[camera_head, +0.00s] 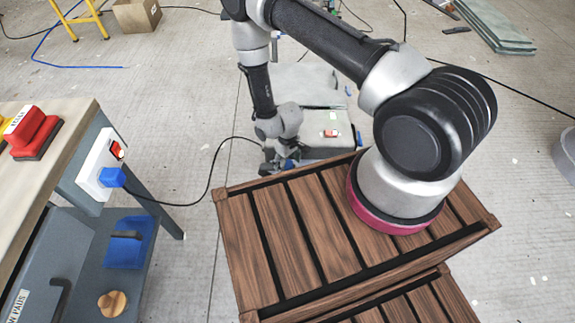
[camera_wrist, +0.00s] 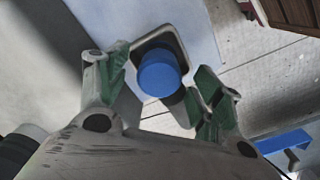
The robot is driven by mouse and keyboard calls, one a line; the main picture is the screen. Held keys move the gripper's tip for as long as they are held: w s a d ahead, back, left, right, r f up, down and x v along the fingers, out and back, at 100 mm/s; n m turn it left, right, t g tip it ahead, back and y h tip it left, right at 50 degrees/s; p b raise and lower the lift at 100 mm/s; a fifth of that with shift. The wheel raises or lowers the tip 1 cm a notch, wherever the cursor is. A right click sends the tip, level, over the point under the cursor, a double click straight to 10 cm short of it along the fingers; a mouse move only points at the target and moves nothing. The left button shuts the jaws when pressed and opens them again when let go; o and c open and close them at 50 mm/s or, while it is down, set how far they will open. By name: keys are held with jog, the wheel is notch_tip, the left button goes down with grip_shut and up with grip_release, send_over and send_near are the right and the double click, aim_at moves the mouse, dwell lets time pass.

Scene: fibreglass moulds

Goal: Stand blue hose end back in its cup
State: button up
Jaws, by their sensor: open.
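My gripper (camera_wrist: 160,92) is open in the wrist view, with green-padded fingers to the left and right of a short blue cylinder (camera_wrist: 158,72), which looks like the blue hose end. I see a gap on each side of it. Behind the cylinder is a squarish dark piece with a pale rim (camera_wrist: 172,37), perhaps its cup; I cannot tell whether the cylinder sits in it. In the head view my gripper (camera_head: 281,162) points down beside the grey machine (camera_head: 326,147). The hose end is not clearly visible there.
A slatted wooden crate (camera_head: 290,230) stands in front of the machine. At left is a workbench (camera_head: 60,118) with a white switch box (camera_head: 98,165), a blue plug (camera_head: 112,177) and a black cable (camera_head: 208,188). A blue hose (camera_head: 75,66) lies on the floor at the far left.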

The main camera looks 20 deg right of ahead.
jog(key=w+d+r+m+t, duration=0.1)
jog(key=d+r, duration=0.1)
jog(key=r, duration=1.2)
jog(key=w+d+r+m, duration=0.1)
jog(key=d+r, duration=0.1)
jog(key=r, duration=1.3)
jog(key=w+d+r+t, duration=0.1)
jog(key=w+d+r, duration=0.1)
jog(key=r, duration=1.2)
jog(key=s+d+r+m+t, duration=0.15)
jog(key=s+d+r, duration=0.35)
jog(key=s+r, duration=0.5)
jog(key=s+d+r+m, duration=0.2)
jog(key=s+d+r, duration=0.1)
jog(key=s+r, duration=0.7)
jog(key=s, duration=0.3)
jog(key=shift+d+t, duration=0.35)
jog(key=shift+d, duration=0.05)
jog(key=shift+r, duration=0.1)
